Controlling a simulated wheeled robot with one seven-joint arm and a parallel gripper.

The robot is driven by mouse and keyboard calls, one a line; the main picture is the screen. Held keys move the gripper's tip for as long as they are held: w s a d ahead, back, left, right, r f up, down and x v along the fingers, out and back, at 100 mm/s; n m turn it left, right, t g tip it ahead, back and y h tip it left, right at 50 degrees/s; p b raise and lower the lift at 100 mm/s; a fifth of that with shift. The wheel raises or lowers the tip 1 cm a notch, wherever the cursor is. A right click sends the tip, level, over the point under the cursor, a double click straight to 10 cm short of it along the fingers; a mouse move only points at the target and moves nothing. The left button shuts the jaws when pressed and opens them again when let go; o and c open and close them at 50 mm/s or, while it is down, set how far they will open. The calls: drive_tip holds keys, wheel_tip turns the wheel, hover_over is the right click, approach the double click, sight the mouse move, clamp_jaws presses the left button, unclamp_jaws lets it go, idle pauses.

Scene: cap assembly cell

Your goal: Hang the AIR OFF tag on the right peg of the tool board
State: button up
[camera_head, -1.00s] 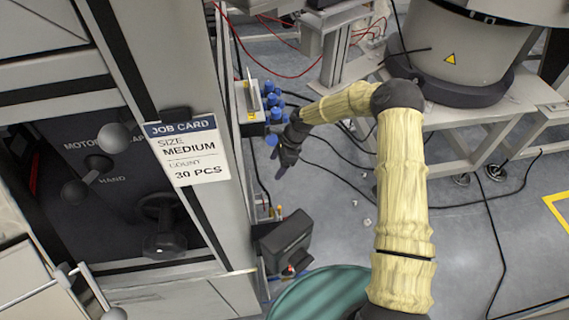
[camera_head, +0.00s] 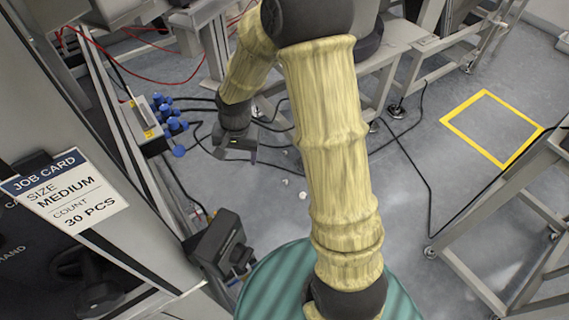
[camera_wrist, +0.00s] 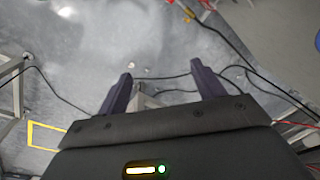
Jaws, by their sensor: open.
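My gripper (camera_head: 236,148) hangs over the grey floor, left of the middle of the head view, at the end of my yellow-sleeved arm. In the wrist view its two dark fingers (camera_wrist: 163,90) are spread apart, with only floor and cables between them. It is open and empty. I cannot make out the AIR OFF tag, the tool board or its right peg in either view.
A block with blue knobs (camera_head: 172,122) sits on the machine's side, left of my gripper. A job card (camera_head: 65,190) reads MEDIUM, 30 PCS. A dark box (camera_head: 218,243) sticks out below. A metal frame (camera_head: 510,235) stands right. A yellow floor square (camera_head: 492,128) is empty.

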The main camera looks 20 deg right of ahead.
drive_tip(key=s+d+r+n+t, duration=0.1)
drive_tip(key=s+d+r+n, duration=0.1)
drive_tip(key=s+d+r, duration=0.2)
drive_tip(key=s+d+r+n+h, duration=0.1)
drive_tip(key=s+d+r+n, duration=0.2)
drive_tip(key=s, duration=0.6)
drive_tip(key=shift+d+r+t, duration=0.4)
drive_tip(key=shift+d+r, duration=0.05)
drive_tip(key=shift+d, duration=0.3)
